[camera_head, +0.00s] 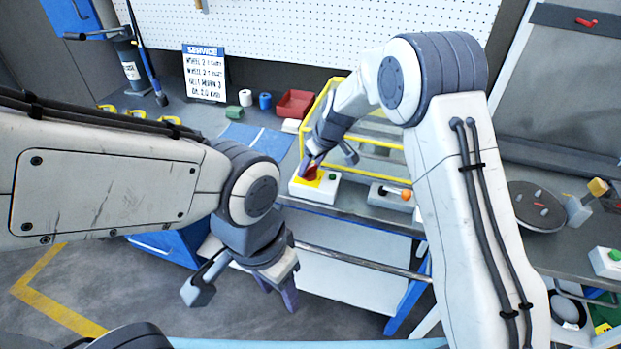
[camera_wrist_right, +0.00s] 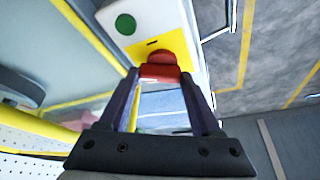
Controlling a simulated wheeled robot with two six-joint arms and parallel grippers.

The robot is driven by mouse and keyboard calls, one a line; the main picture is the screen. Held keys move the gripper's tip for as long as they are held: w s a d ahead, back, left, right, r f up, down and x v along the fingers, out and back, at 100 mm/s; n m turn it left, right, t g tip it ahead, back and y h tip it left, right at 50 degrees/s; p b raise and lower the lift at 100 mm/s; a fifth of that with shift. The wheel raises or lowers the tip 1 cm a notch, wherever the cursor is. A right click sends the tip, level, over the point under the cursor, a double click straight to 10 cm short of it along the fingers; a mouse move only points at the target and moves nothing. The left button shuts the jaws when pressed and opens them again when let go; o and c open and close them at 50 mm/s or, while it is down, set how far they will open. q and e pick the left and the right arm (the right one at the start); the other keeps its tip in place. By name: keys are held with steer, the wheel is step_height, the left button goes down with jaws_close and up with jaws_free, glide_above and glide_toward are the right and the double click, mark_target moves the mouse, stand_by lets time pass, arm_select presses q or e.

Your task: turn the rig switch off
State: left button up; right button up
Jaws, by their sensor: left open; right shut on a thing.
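The rig switch is a white box (camera_head: 314,194) with a yellow plate, a red knob (camera_head: 311,173) and a green button (camera_head: 332,177), at the bench's front edge. In the right wrist view the knob (camera_wrist_right: 160,68) lies between my fingertips, with the yellow plate (camera_wrist_right: 158,45) and green button (camera_wrist_right: 125,24) beyond. My right gripper (camera_head: 312,165) is shut on the red knob, partly covering it in the head view. Whether the knob is turned, I cannot tell. My left gripper (camera_head: 243,296) is open and empty, low in front of the bench.
A grey box with an orange-tipped lever (camera_head: 391,196) stands right of the switch. A yellow-framed guard (camera_head: 390,147) is behind. A round plate (camera_head: 536,207) is at right.

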steer(key=n+b, duration=0.2)
steer(key=b, duration=0.1)
steer(key=shift+w+f+n+g+y, duration=0.2)
steer(key=shift+n+g+y, duration=0.1)
steer(key=shift+g, duration=0.1)
arm_select(q)
step_height(320, 180, down, 6)
steer(key=b, duration=0.1)
steer(key=shift+f+b, duration=0.15)
steer(key=shift+b, duration=0.25)
arm_select(e)
steer(key=shift+r+n+g+y, duration=0.15)
steer(key=shift+n+g, duration=0.15)
steer(key=shift+n, duration=0.45)
steer(key=shift+r+n+g+y, duration=0.15)
steer(key=shift+n+g, duration=0.15)
steer(key=shift+n, duration=0.45)
steer(key=o, duration=1.4)
steer(key=shift+f, duration=0.1)
arm_select(q)
steer(key=shift+f+b, duration=0.55)
arm_select(e)
steer(key=v, duration=1)
steer(key=shift+d+r, duration=0.1)
steer(key=shift+r, duration=0.15)
